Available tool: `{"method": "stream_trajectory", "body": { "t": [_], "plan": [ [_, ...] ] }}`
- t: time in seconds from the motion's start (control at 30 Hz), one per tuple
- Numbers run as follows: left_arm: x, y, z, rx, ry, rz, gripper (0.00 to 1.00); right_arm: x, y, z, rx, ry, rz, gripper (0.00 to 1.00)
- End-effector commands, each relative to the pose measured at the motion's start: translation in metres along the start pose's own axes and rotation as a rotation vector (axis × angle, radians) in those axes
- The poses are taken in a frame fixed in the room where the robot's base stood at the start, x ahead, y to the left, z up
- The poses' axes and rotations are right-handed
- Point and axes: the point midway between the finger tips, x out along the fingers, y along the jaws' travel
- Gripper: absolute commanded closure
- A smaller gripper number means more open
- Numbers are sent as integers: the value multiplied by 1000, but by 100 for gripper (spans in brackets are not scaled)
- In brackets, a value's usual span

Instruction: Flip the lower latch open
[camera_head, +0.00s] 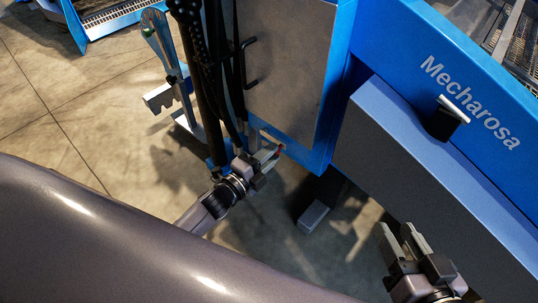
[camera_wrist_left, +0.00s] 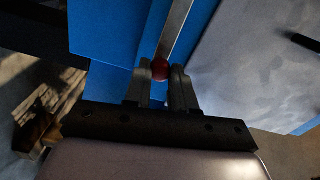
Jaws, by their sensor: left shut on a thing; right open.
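The latch shows in the left wrist view as a flat metal lever (camera_wrist_left: 176,32) with a dark red ball knob (camera_wrist_left: 160,70) at its near end, against a blue frame. My left gripper (camera_wrist_left: 161,84) has its two fingers on either side of the knob and is shut on it. In the head view my left gripper (camera_head: 268,158) is at the lower edge of the blue machine frame, and a small red spot of the knob (camera_head: 280,150) shows at its fingertips. The lever is mostly hidden there. My right gripper (camera_head: 405,240) is open and empty, below the grey-blue beam.
A grey cabinet panel (camera_head: 290,70) with a black handle (camera_head: 249,63) stands above my left gripper. Black hoses (camera_head: 205,75) hang beside my left wrist. The blue "Mecharosa" beam (camera_head: 400,45) carries a T-shaped handle (camera_head: 453,110). Open concrete floor (camera_head: 90,110) lies at left.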

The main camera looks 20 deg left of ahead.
Motion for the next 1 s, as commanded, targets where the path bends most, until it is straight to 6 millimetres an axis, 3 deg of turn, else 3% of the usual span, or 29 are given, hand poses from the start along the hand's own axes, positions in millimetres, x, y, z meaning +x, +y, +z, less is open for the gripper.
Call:
{"method": "stream_trajectory", "body": {
  "t": [0.53, 0.57, 0.63, 1.0],
  "plan": [
    [-1, 3, 1, 28, -1, 4, 100, -3, 1, 0, -17, 4, 4, 57],
    [-1, 3, 1, 28, -1, 4, 72, -3, 1, 0, -17, 4, 4, 57],
    [-1, 3, 1, 28, -1, 4, 49, -3, 1, 0, -17, 3, 4, 57],
    [-4, 2, 1, 26, -1, 2, 49, -1, 0, -1, -7, 2, 2, 57]
  ]
}}
